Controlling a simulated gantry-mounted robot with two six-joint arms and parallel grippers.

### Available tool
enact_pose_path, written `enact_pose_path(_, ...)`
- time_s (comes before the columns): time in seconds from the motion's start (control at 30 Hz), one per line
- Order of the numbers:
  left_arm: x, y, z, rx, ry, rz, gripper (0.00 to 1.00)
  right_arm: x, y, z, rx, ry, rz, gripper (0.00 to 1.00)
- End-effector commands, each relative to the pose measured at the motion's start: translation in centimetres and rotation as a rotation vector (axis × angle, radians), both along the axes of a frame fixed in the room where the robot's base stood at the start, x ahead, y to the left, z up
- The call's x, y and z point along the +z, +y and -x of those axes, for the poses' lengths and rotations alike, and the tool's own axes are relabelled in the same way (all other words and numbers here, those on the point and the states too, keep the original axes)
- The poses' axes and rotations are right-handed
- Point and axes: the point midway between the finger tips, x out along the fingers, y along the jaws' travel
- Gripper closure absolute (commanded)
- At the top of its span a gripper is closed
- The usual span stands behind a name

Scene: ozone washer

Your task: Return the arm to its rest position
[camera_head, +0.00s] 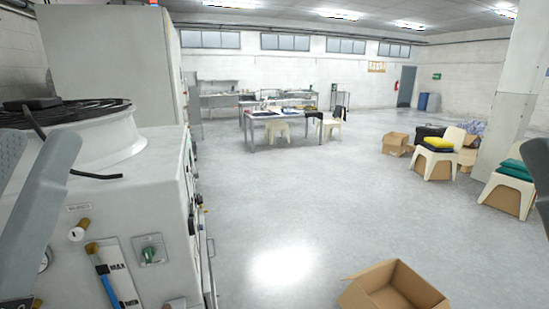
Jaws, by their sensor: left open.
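My left gripper (38,152) is at the left edge, in front of the white washer machine (140,205). It shows as grey parts with a gap between them, open, with nothing seen held. The left arm is partly cut off by the picture edge. A dark grey rounded part at the right edge seems to be mine, but no right gripper fingers show.
The machine has a round black-grilled fan housing (85,140), a green valve plate (149,250) and a gauge tube close to my left arm. An open cardboard box (362,292) lies on the floor at front. White chairs (437,160) stand right. The middle floor is clear.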

Motion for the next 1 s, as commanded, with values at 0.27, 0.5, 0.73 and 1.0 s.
enact_pose_path(0.27,15.0,0.1,-0.1,0.006,0.001,-0.001,0.49,15.1,0.0,0.0,0.000,0.000,0.000,0.50)
enact_pose_path(0.5,27.0,0.1,-0.1,0.006,0.001,-0.002,0.49,27.0,0.0,0.0,0.000,0.000,0.000,0.50)
enact_pose_path(0.73,33.8,0.1,-0.2,0.008,0.002,-0.002,0.49,33.8,0.0,0.0,0.000,0.001,0.000,0.50)
enact_pose_path(1.0,33.9,0.1,-0.1,0.008,0.002,-0.002,0.49,34.0,0.0,-0.1,0.000,0.002,0.000,0.50)
